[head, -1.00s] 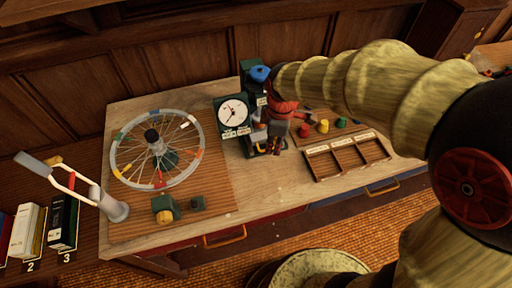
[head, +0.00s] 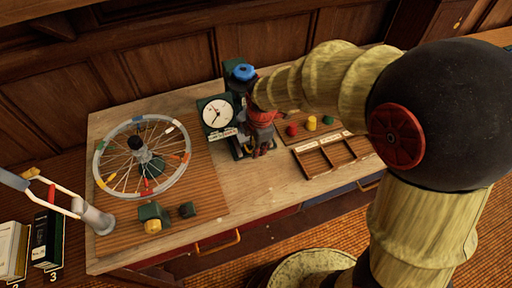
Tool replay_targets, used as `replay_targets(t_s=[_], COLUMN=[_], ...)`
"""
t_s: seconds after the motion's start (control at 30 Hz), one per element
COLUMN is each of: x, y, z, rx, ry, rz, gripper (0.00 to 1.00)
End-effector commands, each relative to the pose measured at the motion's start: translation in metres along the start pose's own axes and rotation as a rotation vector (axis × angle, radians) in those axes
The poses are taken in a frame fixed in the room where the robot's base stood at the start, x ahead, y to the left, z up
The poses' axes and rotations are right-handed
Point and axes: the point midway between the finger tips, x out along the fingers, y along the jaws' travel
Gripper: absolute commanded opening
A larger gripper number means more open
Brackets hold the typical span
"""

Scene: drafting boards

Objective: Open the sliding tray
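Under the tabletop are a red-fronted drawer (head: 262,226) with a brass-coloured handle (head: 218,242) and a blue-fronted drawer (head: 342,192) with a handle at its right. Both look closed. A wooden compartment tray (head: 318,160) with label strips lies on top of the table at the right. I cannot tell which of these is the sliding tray. My gripper (head: 257,143) is over the tabletop, just right of the dial stand and left of the compartment tray, apart from the drawer handles. Its fingers are small and dark, so their opening is unclear.
A dial stand (head: 217,113) with a blue knob is beside my gripper. A spoked wheel (head: 142,158) stands on a board at left. Red, yellow and green knobs (head: 311,123) sit behind the compartment tray. The tabletop's front middle (head: 255,196) is clear.

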Motion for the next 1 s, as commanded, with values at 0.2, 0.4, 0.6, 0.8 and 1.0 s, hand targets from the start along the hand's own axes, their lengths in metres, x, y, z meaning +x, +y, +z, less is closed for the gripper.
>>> replay_targets(t_s=[0.2,0.4,0.6,0.8,1.0], x=[0.0032,0.0031,0.0030,0.0030,0.0031], y=[0.0003,0.0003,0.0002,0.0002,0.0002], z=[0.0000,0.0000,0.0000,0.0000,0.0000], rx=[0.000,0.000,0.001,0.001,0.001], ry=[0.000,0.000,0.000,0.000,0.000], rz=[0.001,0.001,0.001,0.001,0.001], gripper=[0.26,0.20,0.09,0.00,0.00])
